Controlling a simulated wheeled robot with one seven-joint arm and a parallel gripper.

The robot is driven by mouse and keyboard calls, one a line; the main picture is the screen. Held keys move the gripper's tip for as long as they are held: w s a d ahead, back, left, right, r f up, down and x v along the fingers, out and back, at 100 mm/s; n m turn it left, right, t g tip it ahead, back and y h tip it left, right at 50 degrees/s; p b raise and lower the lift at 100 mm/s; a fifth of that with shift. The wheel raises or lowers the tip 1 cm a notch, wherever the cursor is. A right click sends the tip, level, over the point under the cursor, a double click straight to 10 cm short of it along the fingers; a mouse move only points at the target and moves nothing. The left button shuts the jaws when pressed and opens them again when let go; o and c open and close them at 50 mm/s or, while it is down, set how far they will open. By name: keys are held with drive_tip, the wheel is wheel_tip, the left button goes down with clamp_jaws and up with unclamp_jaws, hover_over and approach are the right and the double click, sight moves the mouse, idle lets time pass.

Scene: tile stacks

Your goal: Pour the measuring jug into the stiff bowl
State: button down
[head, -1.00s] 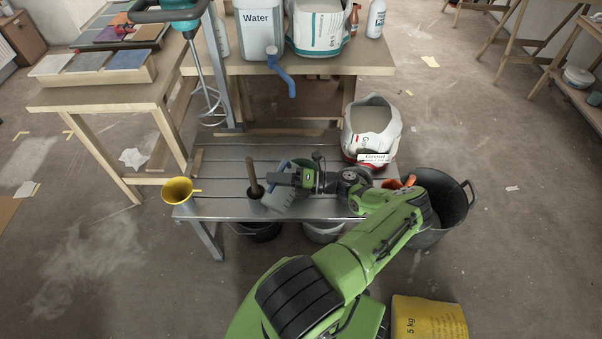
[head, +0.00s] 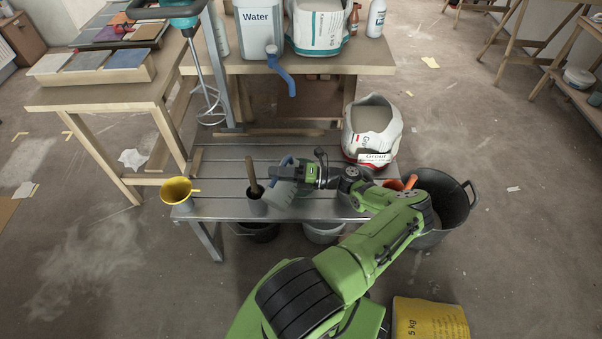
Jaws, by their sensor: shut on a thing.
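The measuring jug (head: 281,194) is a pale translucent vessel with a blue handle (head: 287,160). My gripper (head: 300,174) is shut on it over the slatted metal bench, next to a small grey pot with a wooden-handled tool. The jug looks somewhat tilted; its contents cannot be made out. I cannot tell for certain which vessel is the stiff bowl. A dark round vessel (head: 346,201) on the bench is mostly hidden behind my arm. A black bowl (head: 257,233) and a grey bowl (head: 322,233) sit under the bench, partly hidden by it.
A yellow funnel (head: 177,190) is at the bench's left end, and the small grey pot (head: 257,207) stands close left of the jug. An open grout bag (head: 372,128) stands behind. A large black tub (head: 455,210) is at right. The bench's left rear is clear.

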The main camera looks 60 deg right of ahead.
sight(269, 199)
drive_tip(key=shift+d+r+m+t+b, duration=0.15)
drive_tip(key=shift+d+r+m+b, duration=0.2)
drive_tip(key=shift+d, duration=0.25)
drive_tip(key=shift+d+r+m+t+b, duration=0.15)
drive_tip(key=shift+d+r+m+b, duration=0.2)
drive_tip(key=shift+d, duration=0.25)
idle(1.3)
